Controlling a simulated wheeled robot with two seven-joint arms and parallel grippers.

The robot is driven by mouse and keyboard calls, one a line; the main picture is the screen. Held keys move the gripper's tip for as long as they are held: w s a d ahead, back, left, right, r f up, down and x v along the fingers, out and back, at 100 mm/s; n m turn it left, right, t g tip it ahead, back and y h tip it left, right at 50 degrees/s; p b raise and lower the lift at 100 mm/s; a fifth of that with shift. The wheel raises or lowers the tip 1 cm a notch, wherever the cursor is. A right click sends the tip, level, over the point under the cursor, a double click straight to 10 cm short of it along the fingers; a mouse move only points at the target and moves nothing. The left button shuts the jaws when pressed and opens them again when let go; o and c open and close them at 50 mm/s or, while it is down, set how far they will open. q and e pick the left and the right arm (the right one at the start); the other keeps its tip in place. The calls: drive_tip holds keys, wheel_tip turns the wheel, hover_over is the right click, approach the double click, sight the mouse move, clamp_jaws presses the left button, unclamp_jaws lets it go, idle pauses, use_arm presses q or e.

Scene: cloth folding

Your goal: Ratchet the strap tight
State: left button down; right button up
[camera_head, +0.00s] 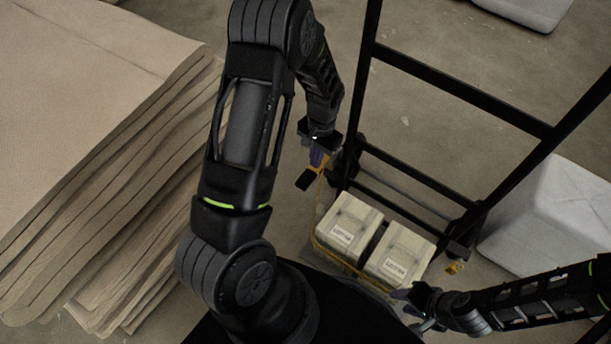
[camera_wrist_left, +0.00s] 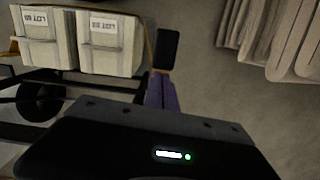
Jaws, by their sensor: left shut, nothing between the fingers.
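A yellow strap (camera_head: 340,261) runs low around the front of two pale boxes, the left box (camera_head: 349,226) and the right box (camera_head: 400,254), on a hand truck (camera_head: 452,118). A dark rectangular piece (camera_head: 303,180), perhaps the ratchet handle, sits beside my left gripper (camera_head: 318,160), with yellow strap close by. In the left wrist view the dark piece (camera_wrist_left: 167,50) is just beyond the purple fingers, which are shut with nothing between them. My right gripper (camera_head: 402,296) is low in front of the right box; its fingers are too small to judge.
A tall stack of brown sheets (camera_head: 100,130) fills the left side. A white wrapped block (camera_head: 550,215) stands right of the hand truck, and another pale block (camera_head: 530,8) is at the top right. Bare concrete floor (camera_head: 420,75) shows behind the frame.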

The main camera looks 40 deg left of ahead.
use_arm(q)
drive_tip(key=shift+w+r, duration=0.15)
drive_tip(key=shift+r, duration=1.4)
